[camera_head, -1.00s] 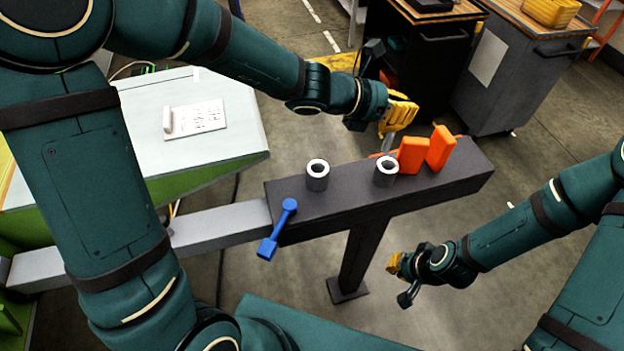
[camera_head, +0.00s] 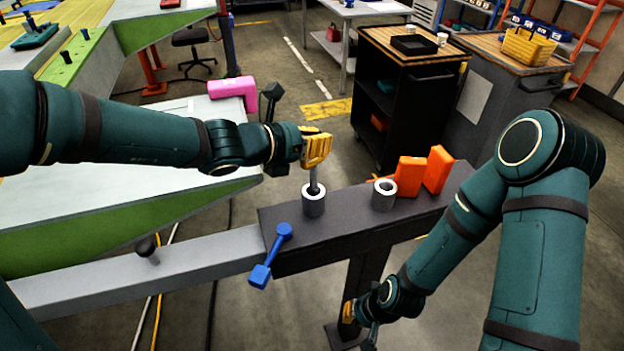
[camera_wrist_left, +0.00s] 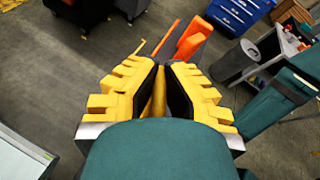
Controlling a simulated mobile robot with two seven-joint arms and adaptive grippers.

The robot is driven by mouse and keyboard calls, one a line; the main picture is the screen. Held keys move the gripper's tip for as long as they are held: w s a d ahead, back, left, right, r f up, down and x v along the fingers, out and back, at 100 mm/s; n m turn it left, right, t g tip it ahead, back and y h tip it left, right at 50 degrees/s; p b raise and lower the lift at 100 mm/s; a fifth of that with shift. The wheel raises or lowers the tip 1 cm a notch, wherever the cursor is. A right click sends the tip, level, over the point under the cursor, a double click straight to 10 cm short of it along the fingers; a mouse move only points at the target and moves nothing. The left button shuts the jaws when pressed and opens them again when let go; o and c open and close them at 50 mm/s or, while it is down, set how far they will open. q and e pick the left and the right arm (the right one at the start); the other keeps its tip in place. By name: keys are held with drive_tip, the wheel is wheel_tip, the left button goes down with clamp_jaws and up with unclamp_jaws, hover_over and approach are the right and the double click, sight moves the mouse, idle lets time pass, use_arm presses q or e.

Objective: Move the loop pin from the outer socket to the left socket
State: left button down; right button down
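My left gripper (camera_head: 316,150) is shut on the loop pin (camera_head: 314,181), upright above the left socket (camera_head: 313,205). The pin's grey shaft reaches down to the socket's mouth; I cannot tell how deep it sits. In the left wrist view a yellow piece (camera_wrist_left: 158,95) lies between the dark pads of the left gripper (camera_wrist_left: 160,80). The outer socket (camera_head: 383,197), a grey cylinder with a pale rim, stands to the right with nothing in it. My right gripper (camera_head: 348,312) hangs low beside the beam's post, partly hidden, its opening unclear.
The dark beam (camera_head: 290,232) carries both sockets. Two orange blocks (camera_head: 409,177) (camera_head: 437,169) stand right of the outer socket. A blue pin-like piece (camera_head: 272,255) hangs at the beam's front left. A pale table (camera_head: 190,115) with a pink piece (camera_head: 235,92) lies left behind.

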sight(309, 167)
use_arm(q)
wheel_tip(309, 167, down, 6)
drive_tip(key=shift+r+b, duration=0.1)
drive_tip(key=shift+b, duration=1.05)
drive_tip(key=shift+r, duration=0.1)
drive_tip(key=shift+f+b, duration=0.45)
drive_tip(key=c, duration=1.1)
unclamp_jaws()
drive_tip(key=shift+c, duration=0.2)
drive_tip(key=shift+r, duration=0.1)
